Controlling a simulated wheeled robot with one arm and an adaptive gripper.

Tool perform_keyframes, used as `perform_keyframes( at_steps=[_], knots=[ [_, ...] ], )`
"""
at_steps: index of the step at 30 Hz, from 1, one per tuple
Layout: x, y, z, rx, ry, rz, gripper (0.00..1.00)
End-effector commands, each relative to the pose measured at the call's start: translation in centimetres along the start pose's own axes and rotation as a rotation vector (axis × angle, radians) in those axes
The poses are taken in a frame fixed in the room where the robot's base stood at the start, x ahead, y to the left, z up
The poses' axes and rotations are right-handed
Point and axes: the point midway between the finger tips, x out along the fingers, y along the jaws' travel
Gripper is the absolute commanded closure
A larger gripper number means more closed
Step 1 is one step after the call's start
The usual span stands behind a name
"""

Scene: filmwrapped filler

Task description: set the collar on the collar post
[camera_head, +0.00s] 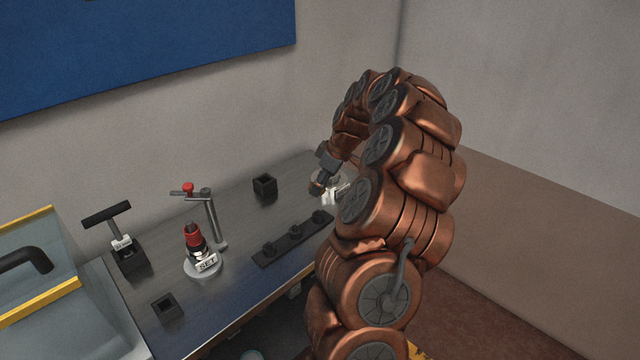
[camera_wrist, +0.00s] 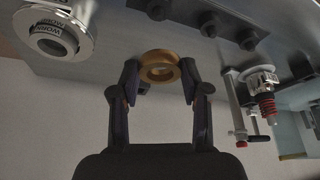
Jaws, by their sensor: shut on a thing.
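My gripper (camera_wrist: 159,80) is shut on a brass-coloured ring, the collar (camera_wrist: 160,66), which sits between the two fingertips with its hole showing. In the head view my gripper (camera_head: 319,186) is over the right part of the bench, and the collar is too small there to make out clearly. A dark strip (camera_head: 262,262) with three short pegs lies on the bench in front; it also shows in the wrist view (camera_wrist: 228,36). A round metal fixture (camera_wrist: 55,38) with WORK lettering is at the wrist view's upper left. I cannot tell which upright is the collar post.
A red-and-black part on a round base labelled SET (camera_head: 203,268) stands beside an upright stand with a red knob (camera_head: 188,188). A black T-handled tool (camera_head: 122,240) is at the left. Small black open boxes stand at the back (camera_head: 264,187) and front (camera_head: 167,307).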

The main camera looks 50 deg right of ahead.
Motion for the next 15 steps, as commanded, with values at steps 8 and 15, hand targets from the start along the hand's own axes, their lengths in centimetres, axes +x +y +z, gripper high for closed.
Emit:
perform_keyframes(
  at_steps=[8,15],
  knots=[
    [0.9,0.0,0.6,0.001,0.001,-0.002,0.92],
    [2.7,0.0,1.4,0.001,0.002,-0.001,0.92]
  ],
)
